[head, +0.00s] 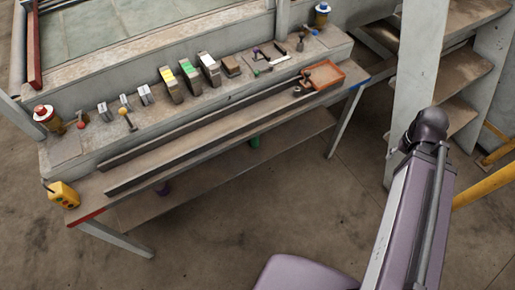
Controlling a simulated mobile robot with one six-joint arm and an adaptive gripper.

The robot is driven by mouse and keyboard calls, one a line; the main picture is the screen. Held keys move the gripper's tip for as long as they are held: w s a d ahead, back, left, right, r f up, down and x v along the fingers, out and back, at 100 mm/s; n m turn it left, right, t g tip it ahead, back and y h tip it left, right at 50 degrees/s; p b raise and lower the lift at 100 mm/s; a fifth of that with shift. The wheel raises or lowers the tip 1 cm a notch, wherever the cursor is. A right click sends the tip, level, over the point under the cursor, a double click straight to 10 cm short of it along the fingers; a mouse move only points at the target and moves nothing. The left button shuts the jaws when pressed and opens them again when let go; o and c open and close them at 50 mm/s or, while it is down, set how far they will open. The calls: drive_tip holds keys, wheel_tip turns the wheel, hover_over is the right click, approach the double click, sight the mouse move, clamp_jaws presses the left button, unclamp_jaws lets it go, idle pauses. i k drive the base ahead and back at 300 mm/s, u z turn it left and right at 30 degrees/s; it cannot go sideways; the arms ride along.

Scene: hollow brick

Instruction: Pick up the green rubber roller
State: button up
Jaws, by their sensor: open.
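A small green object (254,142) shows below the front edge of the bench, above or on the lower shelf. The bench top hides part of it, and it is too small to tell for sure whether it is the green rubber roller. No other green roller shape is clear on the ledge. My arm stands at the right of the head view, well apart from the bench. My gripper is not in view.
The bench (88,186) carries two long dark bars (200,150) and an orange tray (325,86). Several boxes and small tools line the ledge behind. A yellow control box (63,195) hangs at its left end. Steps (470,75) stand at right. Floor in front is clear.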

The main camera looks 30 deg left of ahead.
sight(254, 141)
drive_tip(key=z, duration=0.05)
drive_tip(key=k, duration=1.6)
drive_tip(key=u, duration=1.3)
drive_tip(key=i, duration=1)
drive_tip(key=u, duration=0.05)
